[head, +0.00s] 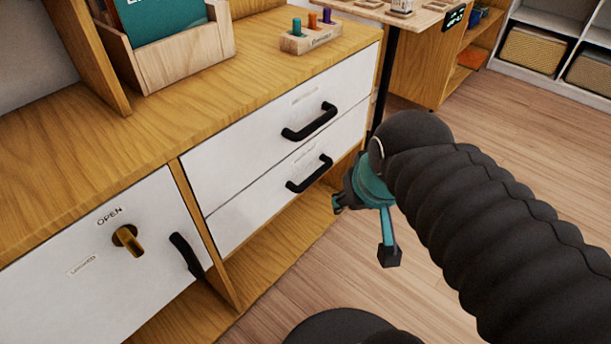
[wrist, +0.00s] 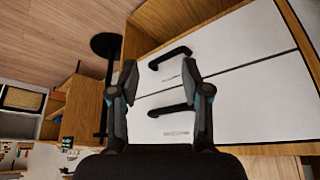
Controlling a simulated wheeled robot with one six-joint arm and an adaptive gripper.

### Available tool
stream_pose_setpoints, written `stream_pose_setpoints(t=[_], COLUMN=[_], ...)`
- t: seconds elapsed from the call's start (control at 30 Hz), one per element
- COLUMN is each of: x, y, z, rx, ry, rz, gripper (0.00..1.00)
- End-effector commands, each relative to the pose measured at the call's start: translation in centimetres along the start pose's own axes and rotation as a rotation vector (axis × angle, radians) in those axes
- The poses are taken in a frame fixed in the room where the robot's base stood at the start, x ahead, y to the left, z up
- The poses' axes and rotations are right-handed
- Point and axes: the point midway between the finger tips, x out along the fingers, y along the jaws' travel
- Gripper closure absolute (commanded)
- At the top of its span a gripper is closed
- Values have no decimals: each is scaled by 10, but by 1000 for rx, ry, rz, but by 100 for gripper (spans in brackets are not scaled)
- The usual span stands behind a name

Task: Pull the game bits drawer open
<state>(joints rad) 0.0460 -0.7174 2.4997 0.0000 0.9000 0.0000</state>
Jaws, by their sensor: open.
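Two white drawers, an upper one (head: 235,150) and a lower one (head: 240,215), are shut in the wooden cabinet. Each has a black bar handle, the upper handle (head: 310,122) and the lower handle (head: 309,174), and a small label too faint to read, so I cannot tell which is the game bits drawer. My gripper (head: 363,230) is open and empty, in front of the lower drawer and apart from it. The wrist view is inverted: the lower handle (wrist: 170,57) shows between the fingertips (wrist: 160,74), and the upper handle (wrist: 172,108) shows below it.
A white door (head: 85,270) with a brass knob, marked OPEN, is at the left. A wooden block with coloured pegs (head: 312,36) and a book box (head: 185,55) stand on the cabinet top. A dark stand pole (head: 384,75) rises beyond the drawers. Floor (head: 300,280) before the drawers is clear.

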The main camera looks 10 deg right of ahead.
Motion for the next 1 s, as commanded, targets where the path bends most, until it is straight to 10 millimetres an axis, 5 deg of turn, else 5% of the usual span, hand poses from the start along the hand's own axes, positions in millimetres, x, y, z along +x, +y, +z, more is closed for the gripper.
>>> stream_pose_setpoints(t=[0.47,1.0], x=[99,207], y=[54,93], z=[-6,-13], rx=[272,599], ry=[-339,-698], rz=[17,-249], gripper=[52,52])
